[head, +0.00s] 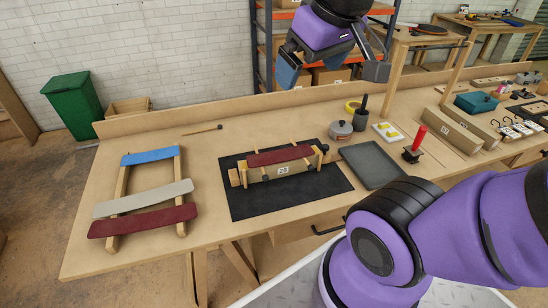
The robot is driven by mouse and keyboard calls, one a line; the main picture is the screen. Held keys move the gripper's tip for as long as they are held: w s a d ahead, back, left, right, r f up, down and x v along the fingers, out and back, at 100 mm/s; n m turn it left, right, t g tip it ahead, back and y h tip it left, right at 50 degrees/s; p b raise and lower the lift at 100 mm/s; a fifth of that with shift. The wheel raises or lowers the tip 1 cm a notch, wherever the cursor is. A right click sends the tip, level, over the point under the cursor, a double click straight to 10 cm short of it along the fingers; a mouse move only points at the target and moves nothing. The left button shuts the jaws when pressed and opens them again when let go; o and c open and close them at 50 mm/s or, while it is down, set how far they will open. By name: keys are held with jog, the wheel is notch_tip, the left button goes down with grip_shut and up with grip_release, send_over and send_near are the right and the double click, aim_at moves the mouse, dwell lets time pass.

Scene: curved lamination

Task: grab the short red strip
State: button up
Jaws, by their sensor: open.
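A dark red curved strip (280,156) lies along the top of a wooden form (270,174) with a "28" label, on a black mat (240,205). It looks shorter than the other dark red strip (143,221), which lies at the near end of a wooden rack at left. A grey-white strip (143,199) and a blue strip (150,156) lie across the same rack. My gripper (332,68) is open and empty at the top of the view, above the back edge of the bench and well apart from the strips.
Small wooden pegs and dark clamp parts stand around the form. A grey tray (374,164), a lidded pot (340,130) and a red-handled tool (415,143) stand to its right. A thin stick (203,130) lies behind the rack. Bench between rack and mat is clear.

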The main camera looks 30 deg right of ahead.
jog(key=w+d+f+n+g, duration=0.1)
jog(key=w+d+f+n, duration=0.15)
jog(key=w, duration=0.55)
jog(key=n+g, duration=0.4)
jog(key=n, duration=0.7)
send_over(279, 156)
notch_tip(279, 156, down, 27)
jog(key=f, duration=0.6)
jog(key=shift+d, duration=0.35)
jog(key=f, duration=0.3)
jog(key=shift+a+f, duration=0.3)
jog(key=shift+f, duration=0.75)
jog(key=shift+f, duration=0.25)
